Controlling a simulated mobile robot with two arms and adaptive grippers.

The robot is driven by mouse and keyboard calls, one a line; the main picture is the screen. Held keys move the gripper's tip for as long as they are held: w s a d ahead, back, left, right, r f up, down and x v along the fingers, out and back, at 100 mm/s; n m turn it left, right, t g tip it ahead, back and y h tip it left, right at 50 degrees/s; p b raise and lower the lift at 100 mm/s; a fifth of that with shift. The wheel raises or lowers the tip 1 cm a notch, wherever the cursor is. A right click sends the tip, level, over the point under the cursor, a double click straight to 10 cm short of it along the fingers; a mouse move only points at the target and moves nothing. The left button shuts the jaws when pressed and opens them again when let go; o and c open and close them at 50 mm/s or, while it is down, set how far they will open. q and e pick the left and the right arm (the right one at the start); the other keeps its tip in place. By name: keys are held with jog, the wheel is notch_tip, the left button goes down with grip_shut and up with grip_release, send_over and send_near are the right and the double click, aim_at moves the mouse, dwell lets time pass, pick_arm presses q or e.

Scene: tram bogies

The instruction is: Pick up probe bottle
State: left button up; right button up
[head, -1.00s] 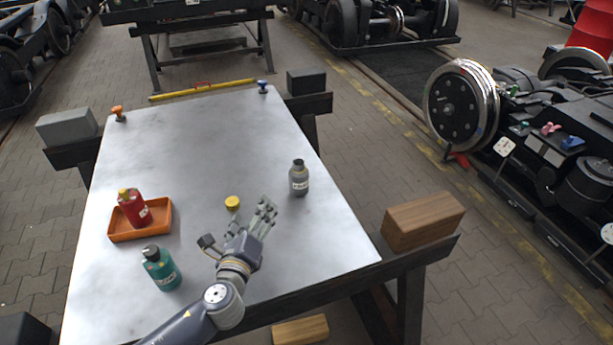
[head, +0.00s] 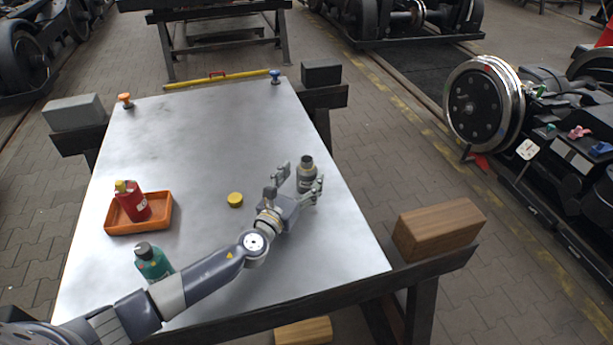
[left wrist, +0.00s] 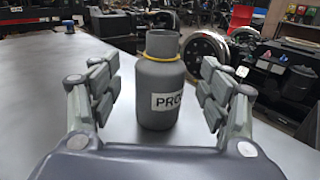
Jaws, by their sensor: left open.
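The probe bottle (head: 306,174) is grey with a dark neck and a white label, and stands upright on the metal table near its right edge. In the left wrist view the bottle (left wrist: 160,88) shows a yellow ring at its neck and a label starting "PRO". My left gripper (head: 300,180) is open, with its fingers on either side of the bottle. In the left wrist view the fingers of my left gripper (left wrist: 160,95) stand apart, with a visible gap to the bottle on both sides. My right gripper is not in view.
A red bottle (head: 132,201) stands in an orange tray (head: 165,213) at left. A teal bottle (head: 152,262) is partly behind my left arm. A yellow cap (head: 235,199) lies mid-table. A wooden block (head: 438,230) sits beyond the right edge.

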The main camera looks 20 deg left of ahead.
aim_at(302, 177)
pick_arm(q)
jog(key=w, duration=0.2)
jog(key=shift+w+d+f, duration=0.1)
jog(key=shift+w+d, duration=0.15)
jog(key=shift+w, duration=0.4)
jog(key=c, duration=1.2)
jog(key=shift+c, duration=0.2)
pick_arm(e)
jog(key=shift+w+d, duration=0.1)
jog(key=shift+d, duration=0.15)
